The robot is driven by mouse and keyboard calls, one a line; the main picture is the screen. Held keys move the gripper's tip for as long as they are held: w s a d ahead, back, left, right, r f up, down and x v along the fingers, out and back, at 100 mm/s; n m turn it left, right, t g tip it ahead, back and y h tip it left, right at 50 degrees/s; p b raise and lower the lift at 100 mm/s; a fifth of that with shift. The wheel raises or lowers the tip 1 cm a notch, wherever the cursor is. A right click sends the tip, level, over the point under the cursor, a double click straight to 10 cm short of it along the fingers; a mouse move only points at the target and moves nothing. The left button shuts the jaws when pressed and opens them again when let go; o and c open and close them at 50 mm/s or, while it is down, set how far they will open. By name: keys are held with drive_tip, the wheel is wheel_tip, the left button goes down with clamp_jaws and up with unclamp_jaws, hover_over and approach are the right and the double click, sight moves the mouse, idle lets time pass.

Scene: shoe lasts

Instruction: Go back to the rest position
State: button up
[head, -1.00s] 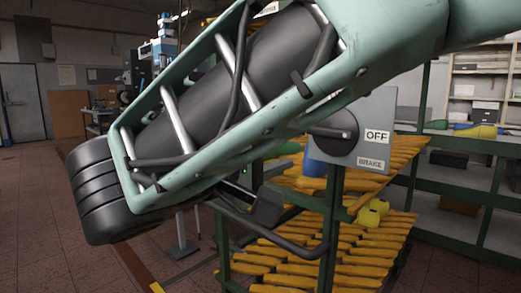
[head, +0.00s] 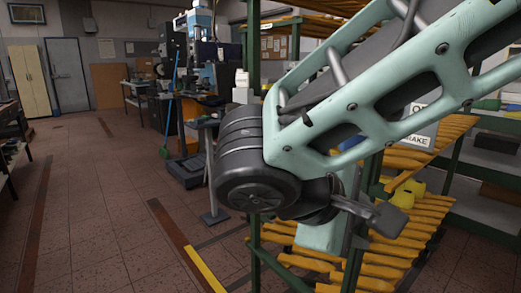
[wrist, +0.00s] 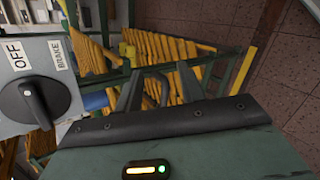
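My gripper shows in the wrist view (wrist: 160,90) with its two dark fingers apart and nothing visible held between them. In the head view my pale green arm crosses the upper right, and the gripper end is partly hidden below it. A grey brake panel (wrist: 20,85) with a black knob and the labels OFF and BRAKE stands left of the fingers in the wrist view. In the head view the panel (head: 424,132) is mostly hidden behind my arm. A dark bent bar shows beyond the fingers; I cannot tell whether they touch it.
A green rack (head: 255,250) with rows of orange shoe lasts (head: 405,240) stands close behind and below my arm. A yellow last (head: 404,197) lies among them. Tiled floor (head: 100,210) at left is open. A blue machine (head: 203,22) and a broom (head: 172,95) stand farther back.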

drive_tip(key=s+f+m+g+y, duration=0.3)
drive_tip(key=s+f+g+y, duration=0.2)
drive_tip(key=s+f+y, duration=0.55)
wheel_tip(320, 180, up, 15)
drive_tip(key=s+p, duration=0.1)
drive_tip(key=p, duration=1.5)
drive_tip(key=shift+h, duration=0.35)
